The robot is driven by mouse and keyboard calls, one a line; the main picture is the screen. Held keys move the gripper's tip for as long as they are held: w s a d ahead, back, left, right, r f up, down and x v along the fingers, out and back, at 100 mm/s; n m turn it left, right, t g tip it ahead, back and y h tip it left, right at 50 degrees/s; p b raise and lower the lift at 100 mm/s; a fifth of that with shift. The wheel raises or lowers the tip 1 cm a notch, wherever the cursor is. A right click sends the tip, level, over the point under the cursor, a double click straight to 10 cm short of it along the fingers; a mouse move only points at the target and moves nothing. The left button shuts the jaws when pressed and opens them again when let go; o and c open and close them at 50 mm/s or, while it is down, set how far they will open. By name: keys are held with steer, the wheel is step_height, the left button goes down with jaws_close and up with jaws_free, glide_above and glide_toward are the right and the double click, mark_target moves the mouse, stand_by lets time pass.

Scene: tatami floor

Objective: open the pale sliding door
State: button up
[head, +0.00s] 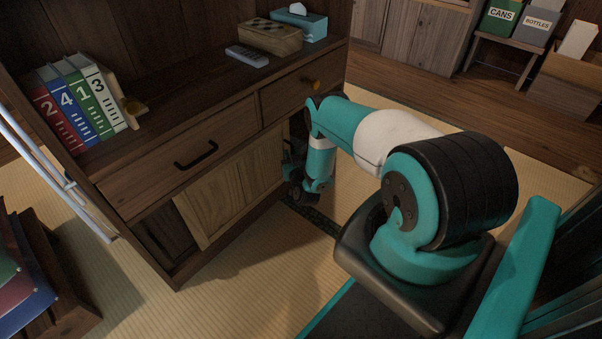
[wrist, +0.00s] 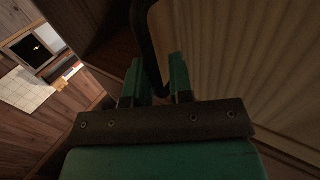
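The pale sliding door (head: 232,188) is a light wood panel low in the dark cabinet, below the drawers. To its left is a darker area (head: 166,236), a recess or second panel; I cannot tell which. My gripper (head: 292,187) is at the door's right end, partly hidden by my arm and the cabinet. In the wrist view my gripper's green fingers (wrist: 157,78) stand apart, with a dark curved bar (wrist: 143,40), apparently a handle, reaching down between them. Contact is unclear. A pale ribbed surface (wrist: 235,55), apparently the door, fills the right side.
The drawer (head: 180,165) with a black handle is above the door, and another drawer (head: 300,92) has a round knob. Numbered binders (head: 80,105), a box (head: 270,37) and a tissue box (head: 300,20) stand on top. Tatami floor (head: 235,285) in front is clear.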

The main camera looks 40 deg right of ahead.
steer(key=f+p+v, duration=0.1)
steer(key=p+v, duration=0.5)
steer(key=v, duration=1)
steer(key=shift+s, duration=0.55)
steer(key=shift+d, duration=0.15)
